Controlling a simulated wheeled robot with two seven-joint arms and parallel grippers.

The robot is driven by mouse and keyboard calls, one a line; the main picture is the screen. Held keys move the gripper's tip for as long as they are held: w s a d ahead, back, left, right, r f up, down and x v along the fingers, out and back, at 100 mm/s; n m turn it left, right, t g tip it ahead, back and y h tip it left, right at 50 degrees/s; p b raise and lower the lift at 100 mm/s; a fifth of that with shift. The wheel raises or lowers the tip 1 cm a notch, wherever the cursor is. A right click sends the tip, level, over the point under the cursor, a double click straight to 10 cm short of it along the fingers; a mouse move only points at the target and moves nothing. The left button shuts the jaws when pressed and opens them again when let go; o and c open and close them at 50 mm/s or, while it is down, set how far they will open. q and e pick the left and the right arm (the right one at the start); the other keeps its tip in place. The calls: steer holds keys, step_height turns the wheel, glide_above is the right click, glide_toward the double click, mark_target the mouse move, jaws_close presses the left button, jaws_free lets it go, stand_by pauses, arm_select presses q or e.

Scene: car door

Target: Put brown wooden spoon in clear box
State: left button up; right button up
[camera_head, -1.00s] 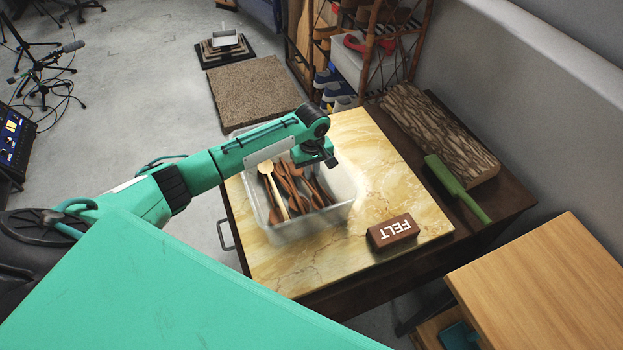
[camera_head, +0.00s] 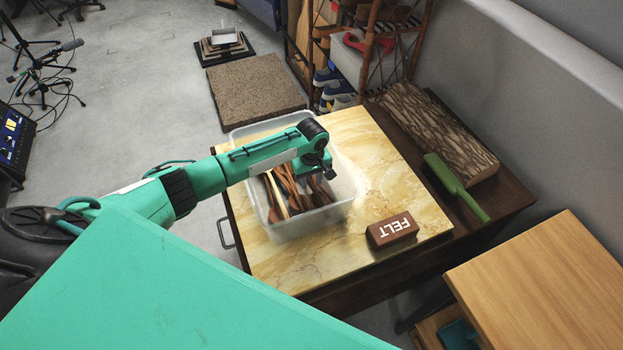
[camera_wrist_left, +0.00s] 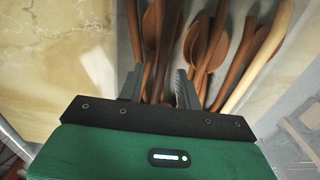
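The clear box (camera_head: 343,206) stands on the yellow marbled board and holds several brown wooden spoons (camera_head: 313,192) and one paler spoon. In the left wrist view, brown spoons (camera_wrist_left: 204,45) and the pale handle (camera_wrist_left: 262,55) lie close together. My left gripper (camera_head: 322,175) is over the right part of the box, pointing down. In the left wrist view its two fingers (camera_wrist_left: 159,85) stand apart, with brown spoon handles showing between them. Whether they touch a handle is unclear. My left arm hides part of the box and spoons. My right gripper is not in view.
A brown FELT block (camera_head: 392,230) sits on the marbled board (camera_head: 290,268), right of the box. A green brush-like tool (camera_head: 455,187) and a bark-covered log (camera_head: 440,132) lie farther right. A wooden surface (camera_head: 550,285) stands at lower right. The board's front is clear.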

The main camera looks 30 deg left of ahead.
mark_target(312, 182)
arm_select(q)
steer(key=shift+r, duration=0.15)
step_height(312, 182, up, 12)
steer(key=b, duration=0.1)
steer(key=shift+b, duration=0.35)
stand_by(0.5)
